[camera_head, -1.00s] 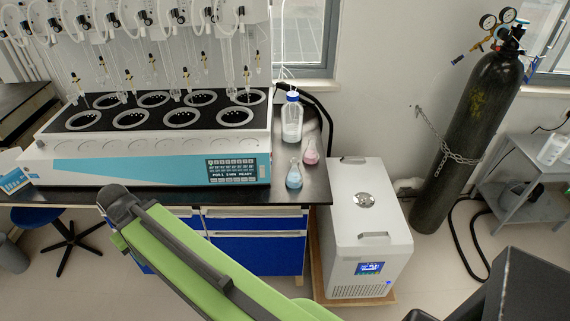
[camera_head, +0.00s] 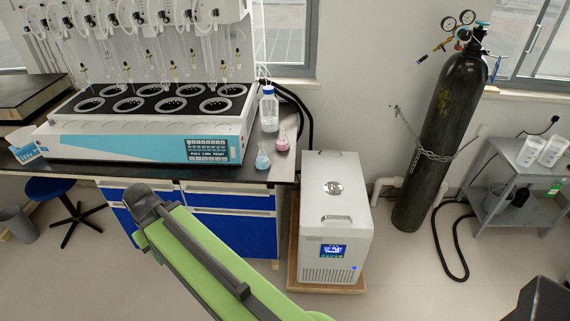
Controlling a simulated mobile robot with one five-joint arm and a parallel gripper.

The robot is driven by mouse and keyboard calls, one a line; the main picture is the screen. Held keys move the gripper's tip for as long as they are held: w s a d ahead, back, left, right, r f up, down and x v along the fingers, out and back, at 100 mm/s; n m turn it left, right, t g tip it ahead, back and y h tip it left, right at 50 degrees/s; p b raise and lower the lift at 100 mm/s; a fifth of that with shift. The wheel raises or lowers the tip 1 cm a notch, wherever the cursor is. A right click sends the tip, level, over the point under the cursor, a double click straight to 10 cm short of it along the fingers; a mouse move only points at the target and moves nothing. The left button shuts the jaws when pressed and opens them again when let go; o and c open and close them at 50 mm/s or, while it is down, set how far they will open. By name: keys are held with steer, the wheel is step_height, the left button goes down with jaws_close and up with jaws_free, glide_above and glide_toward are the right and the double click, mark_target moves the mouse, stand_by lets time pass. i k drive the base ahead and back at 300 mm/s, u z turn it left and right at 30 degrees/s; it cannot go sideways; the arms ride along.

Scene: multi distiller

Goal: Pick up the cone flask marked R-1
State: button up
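Two small cone flasks stand near the right end of the dark bench. One holds blue liquid (camera_head: 262,158) and stands nearer the front edge. The other holds pink liquid (camera_head: 282,140) and stands just behind it to the right. Any R-1 marking is too small to read on either flask. My green and dark arm reaches up from the bottom of the picture, in front of the bench and below the flasks. My gripper cannot be made out, so I cannot tell whether it holds anything.
A blue-capped bottle (camera_head: 269,110) stands behind the flasks. The large distiller (camera_head: 150,147) fills the bench to their left. A white chiller box (camera_head: 333,215) stands on the floor to the right. A chained black gas cylinder (camera_head: 440,145) and a grey trolley (camera_head: 520,190) stand farther right.

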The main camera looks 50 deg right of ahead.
mark_target(262, 162)
steer(key=u, duration=0.2)
steer(key=i, duration=0.9)
steer(key=z, duration=0.1)
